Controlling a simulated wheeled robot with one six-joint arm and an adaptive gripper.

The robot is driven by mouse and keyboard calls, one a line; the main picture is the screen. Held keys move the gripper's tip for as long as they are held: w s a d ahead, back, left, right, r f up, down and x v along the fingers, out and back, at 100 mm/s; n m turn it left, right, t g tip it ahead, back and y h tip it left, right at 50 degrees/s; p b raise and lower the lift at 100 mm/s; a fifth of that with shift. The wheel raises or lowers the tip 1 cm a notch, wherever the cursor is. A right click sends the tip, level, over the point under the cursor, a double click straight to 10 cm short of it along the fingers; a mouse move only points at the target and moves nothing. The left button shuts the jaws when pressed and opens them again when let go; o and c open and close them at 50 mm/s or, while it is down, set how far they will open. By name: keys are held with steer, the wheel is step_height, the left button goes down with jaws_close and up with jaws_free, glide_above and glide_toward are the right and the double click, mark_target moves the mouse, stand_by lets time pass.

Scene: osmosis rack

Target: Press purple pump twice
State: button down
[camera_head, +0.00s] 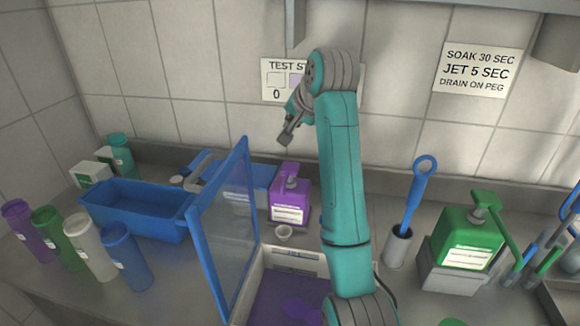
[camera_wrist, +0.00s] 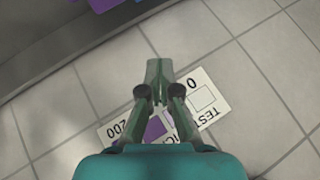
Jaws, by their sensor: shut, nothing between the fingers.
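The purple pump (camera_head: 290,200) is a squat purple bottle with a white label and a pump head on top.
A raised blue-framed clear panel (camera_head: 228,230) stands left of the pump. A blue bin (camera_head: 135,212) and several coloured bottles are farther left. A green pump bottle (camera_head: 466,238) and a blue-handled brush (camera_head: 415,200) in a holder stand right. The TEST sign (camera_wrist: 190,105) is on the tiled wall.

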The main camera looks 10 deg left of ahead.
mark_target(289, 165)
steer(key=shift+f, duration=0.15)
steer(key=shift+f, duration=4.35)
steer(key=shift+f, duration=0.15)
steer(key=shift+f, duration=0.25)
steer(key=shift+f, duration=1.05)
steer(key=shift+r, duration=1.4)
steer(key=shift+r, duration=0.1)
